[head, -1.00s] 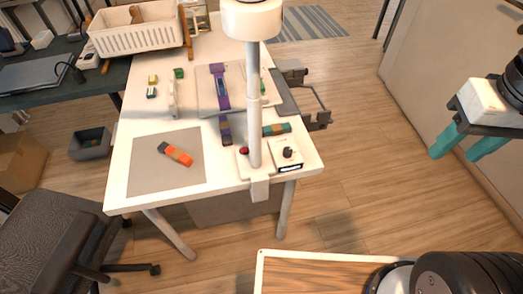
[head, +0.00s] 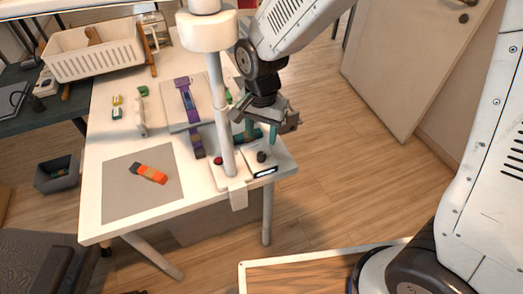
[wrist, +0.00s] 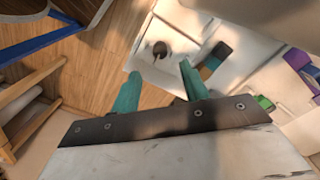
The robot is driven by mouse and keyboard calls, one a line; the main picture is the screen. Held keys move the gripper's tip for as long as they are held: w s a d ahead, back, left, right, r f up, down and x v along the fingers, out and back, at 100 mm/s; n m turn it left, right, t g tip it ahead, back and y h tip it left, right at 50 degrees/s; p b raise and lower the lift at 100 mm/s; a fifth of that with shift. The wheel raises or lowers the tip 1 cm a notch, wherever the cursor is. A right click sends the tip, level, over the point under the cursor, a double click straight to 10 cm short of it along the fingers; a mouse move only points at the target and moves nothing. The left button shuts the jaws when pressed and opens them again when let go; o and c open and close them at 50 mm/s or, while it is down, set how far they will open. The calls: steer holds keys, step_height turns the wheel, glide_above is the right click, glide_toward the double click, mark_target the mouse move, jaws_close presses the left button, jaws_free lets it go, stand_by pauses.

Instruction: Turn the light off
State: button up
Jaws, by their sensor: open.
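The lamp has a white round head (head: 207,32) on a white pole (head: 219,105), clamped at the front edge of the table. A red button (head: 217,160) sits at the pole's foot. A black knob (head: 261,156) sits on a white box to its right, with a dark label on the front. My gripper (head: 262,133) is open, its teal fingers pointing down just above the knob. In the wrist view the knob (wrist: 160,49) shows beyond and between the fingertips, apparently untouched. I cannot tell from these views whether the lamp is lit.
A white basket (head: 95,52) stands at the back left. The lamp pole stands close left of my gripper.

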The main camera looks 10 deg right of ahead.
mark_target(261, 155)
step_height(261, 155, down, 8)
steer(key=shift+r, duration=0.15)
stand_by(0.3)
jaws_close()
